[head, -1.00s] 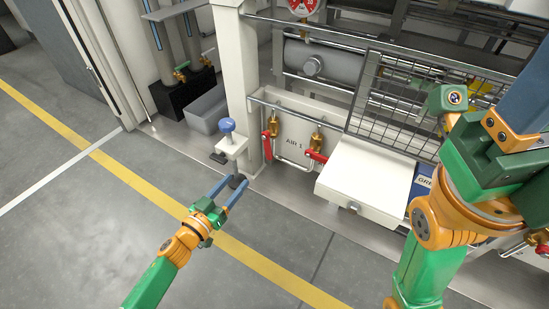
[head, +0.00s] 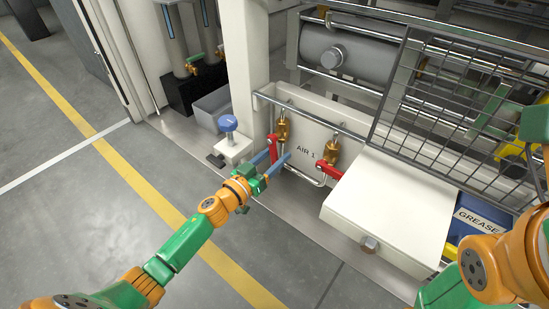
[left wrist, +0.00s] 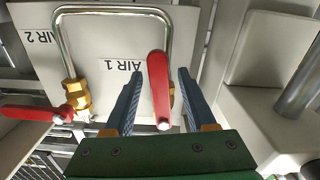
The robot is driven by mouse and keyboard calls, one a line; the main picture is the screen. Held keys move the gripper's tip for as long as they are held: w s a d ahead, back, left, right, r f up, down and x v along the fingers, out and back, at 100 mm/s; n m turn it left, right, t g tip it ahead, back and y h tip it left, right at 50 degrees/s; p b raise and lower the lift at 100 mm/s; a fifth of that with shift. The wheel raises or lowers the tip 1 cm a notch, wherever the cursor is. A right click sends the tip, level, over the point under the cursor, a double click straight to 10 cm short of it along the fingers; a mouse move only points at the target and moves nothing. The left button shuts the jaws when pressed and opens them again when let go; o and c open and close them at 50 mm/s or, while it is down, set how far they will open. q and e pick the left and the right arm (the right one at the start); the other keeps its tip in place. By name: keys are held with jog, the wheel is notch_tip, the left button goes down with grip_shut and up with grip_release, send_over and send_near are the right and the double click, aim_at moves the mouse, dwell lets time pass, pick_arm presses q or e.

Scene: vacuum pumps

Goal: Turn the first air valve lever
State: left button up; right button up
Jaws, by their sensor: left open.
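The first air valve has a red lever (head: 273,147) hanging down from a brass body (head: 283,128), left of the AIR 1 label (head: 306,152). My left gripper (head: 277,159) is open at this lever, its blue fingers pointing at the panel. In the left wrist view, upside down, the red lever (left wrist: 160,90) lies between the two open fingers (left wrist: 159,80). My right gripper is not visible.
A blue-knobbed post (head: 228,124) stands left of the valves. A cream box (head: 390,205) juts out to the right, under a wire mesh guard (head: 450,85). A bent metal pipe (left wrist: 112,10) runs between the valves. The floor in front is clear.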

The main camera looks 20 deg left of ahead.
pick_arm(q)
grip_shut()
dwell(1.3)
